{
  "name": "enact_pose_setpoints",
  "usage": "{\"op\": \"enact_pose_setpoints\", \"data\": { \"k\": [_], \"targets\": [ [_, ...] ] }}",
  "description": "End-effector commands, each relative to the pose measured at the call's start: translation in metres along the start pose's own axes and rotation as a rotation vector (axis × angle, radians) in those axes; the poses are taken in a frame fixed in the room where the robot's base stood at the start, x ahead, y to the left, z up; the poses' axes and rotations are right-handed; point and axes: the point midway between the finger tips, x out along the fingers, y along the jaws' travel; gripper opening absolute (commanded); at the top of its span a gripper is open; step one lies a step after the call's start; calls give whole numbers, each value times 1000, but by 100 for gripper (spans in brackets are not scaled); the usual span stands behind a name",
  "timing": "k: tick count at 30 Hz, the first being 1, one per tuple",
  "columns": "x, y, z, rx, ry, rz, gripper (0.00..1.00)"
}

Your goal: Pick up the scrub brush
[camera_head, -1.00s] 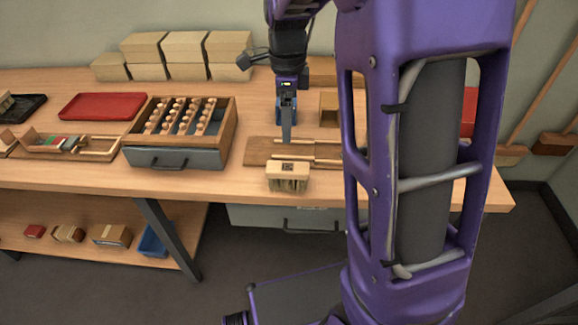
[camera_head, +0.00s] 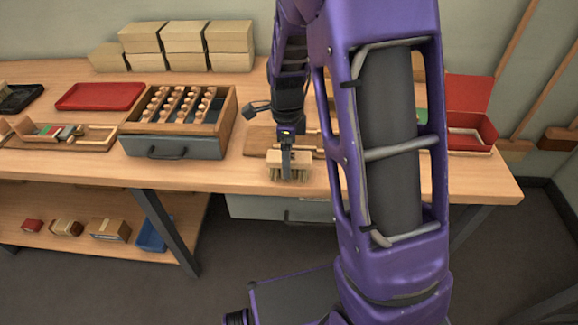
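The scrub brush (camera_head: 302,168) is a pale wooden block with tan bristles pointing down. It sits at the front edge of the workbench, in front of a wooden board (camera_head: 257,141). My gripper (camera_head: 287,172) is over the brush, pointing down, and its finger overlaps the block's left-middle part in the picture. Only one finger shows clearly, edge-on, so its opening and any contact with the brush cannot be made out. My arm hides part of the bench to the right of the brush.
Left of the brush stands a grey drawer box (camera_head: 178,146) with rows of wooden knobs. A red tray (camera_head: 100,96) and a wooden tray (camera_head: 62,137) lie farther left. Cardboard boxes (camera_head: 184,38) are stacked behind. An open red box (camera_head: 470,128) is at the right.

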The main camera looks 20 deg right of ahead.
Motion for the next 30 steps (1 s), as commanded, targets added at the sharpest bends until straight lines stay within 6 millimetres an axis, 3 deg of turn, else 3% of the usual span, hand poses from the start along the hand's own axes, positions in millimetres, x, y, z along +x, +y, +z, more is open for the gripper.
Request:
{"op": "enact_pose_setpoints", "data": {
  "k": [8,24,30],
  "targets": [
    [4,0,0,-1,0,-1,92],
    [4,0,0,-1,0,-1,0],
    [3,0,0,-1,0,-1,0]
  ]
}}
